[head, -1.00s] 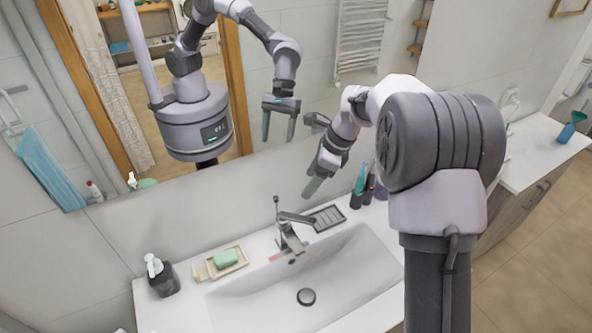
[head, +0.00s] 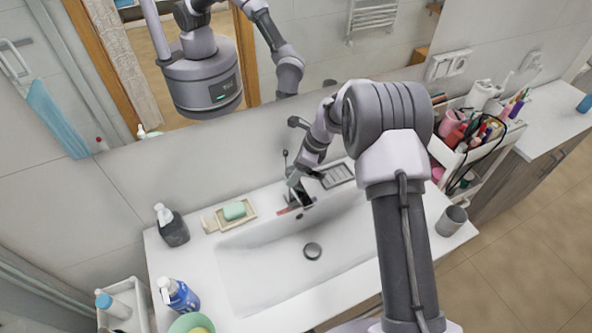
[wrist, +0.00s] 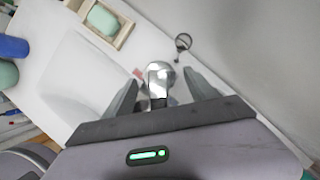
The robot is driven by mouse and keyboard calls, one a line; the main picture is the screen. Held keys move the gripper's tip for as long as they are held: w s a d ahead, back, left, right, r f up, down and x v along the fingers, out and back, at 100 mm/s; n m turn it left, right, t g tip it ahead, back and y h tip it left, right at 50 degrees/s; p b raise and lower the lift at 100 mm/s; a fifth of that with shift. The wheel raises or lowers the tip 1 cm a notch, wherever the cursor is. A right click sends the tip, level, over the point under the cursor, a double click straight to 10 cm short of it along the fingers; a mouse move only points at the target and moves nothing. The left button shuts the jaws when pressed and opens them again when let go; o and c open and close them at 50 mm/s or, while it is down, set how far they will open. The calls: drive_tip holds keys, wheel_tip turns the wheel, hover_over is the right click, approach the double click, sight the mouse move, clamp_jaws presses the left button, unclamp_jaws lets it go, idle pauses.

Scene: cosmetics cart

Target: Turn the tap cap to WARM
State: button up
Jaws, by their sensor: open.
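The tap (wrist: 159,72) is chrome and stands at the back edge of the white sink (head: 262,262). In the wrist view its rounded top, the cap, sits between the two fingers of my gripper (wrist: 161,78). The fingers are spread, with a visible space on either side of the cap. In the head view my gripper (head: 299,192) is right over the tap and hides most of it. A small red mark (wrist: 138,72) shows beside the tap. I cannot read any WARM label or tell which way the cap is turned.
A thin rod with a round end (wrist: 183,42) stands close behind the tap. A soap dish (head: 212,222) with green soap and a dark pump bottle (head: 172,230) are to the left. A dark ribbed tray (head: 338,175) is just right, a grey cup (head: 451,221) farther right.

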clamp_jaws()
drive_tip(key=shift+f+m+b, duration=0.1)
drive_tip(key=shift+m+b, duration=0.25)
drive_tip(key=shift+m, duration=0.15)
drive_tip(key=shift+s+m+t, duration=0.15)
drive_tip(key=shift+m+t, duration=0.35)
drive_tip(key=shift+m, duration=0.5)
unclamp_jaws()
